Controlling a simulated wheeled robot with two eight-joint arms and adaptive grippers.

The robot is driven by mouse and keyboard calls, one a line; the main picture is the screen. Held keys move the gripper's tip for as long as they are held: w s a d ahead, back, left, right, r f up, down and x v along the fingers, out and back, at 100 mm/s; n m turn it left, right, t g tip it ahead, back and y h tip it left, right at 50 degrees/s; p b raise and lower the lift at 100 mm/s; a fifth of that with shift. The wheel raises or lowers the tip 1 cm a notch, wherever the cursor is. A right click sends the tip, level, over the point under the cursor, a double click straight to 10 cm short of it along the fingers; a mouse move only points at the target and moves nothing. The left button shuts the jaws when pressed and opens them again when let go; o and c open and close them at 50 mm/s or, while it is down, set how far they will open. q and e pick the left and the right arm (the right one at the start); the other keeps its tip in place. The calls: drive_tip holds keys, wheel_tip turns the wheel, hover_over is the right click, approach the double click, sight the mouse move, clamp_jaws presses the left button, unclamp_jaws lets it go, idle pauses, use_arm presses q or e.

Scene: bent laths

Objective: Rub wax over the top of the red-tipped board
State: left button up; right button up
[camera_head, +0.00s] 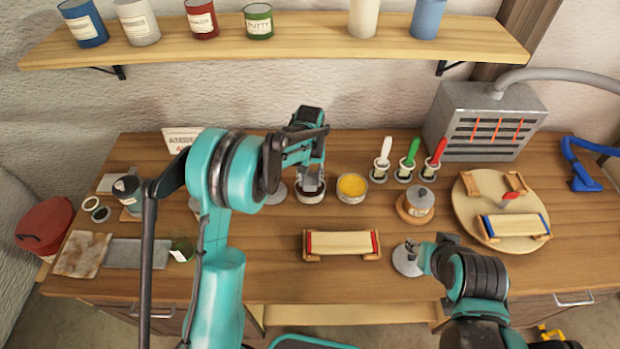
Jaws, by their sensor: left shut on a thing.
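The red-tipped board (340,243), pale wood with red ends, lies across two wooden supports at the front middle of the bench. My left gripper (311,172) points down over a small round tin (311,196) behind the board. It is shut on a greyish pad (311,184) at the tin's mouth; the gripper partly hides it, and contact with the tin is unclear. An open tin of yellow paste (352,186) stands just right of it. My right gripper (418,256) is beside a grey round disc (406,262), right of the board; its fingers are unclear.
A round wooden turntable (470,207) at right carries a blue-tipped board (514,225). Cloth (80,254) and jars lie at left. Bare bench surrounds the red-tipped board.

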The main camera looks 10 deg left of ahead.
sight(310, 179)
use_arm(q)
drive_tip(key=shift+f+b, duration=0.55)
idle(1.5)
drive_tip(key=shift+r+p, duration=2.05)
drive_tip(key=shift+r, duration=1.5)
drive_tip(key=shift+s+f, duration=0.1)
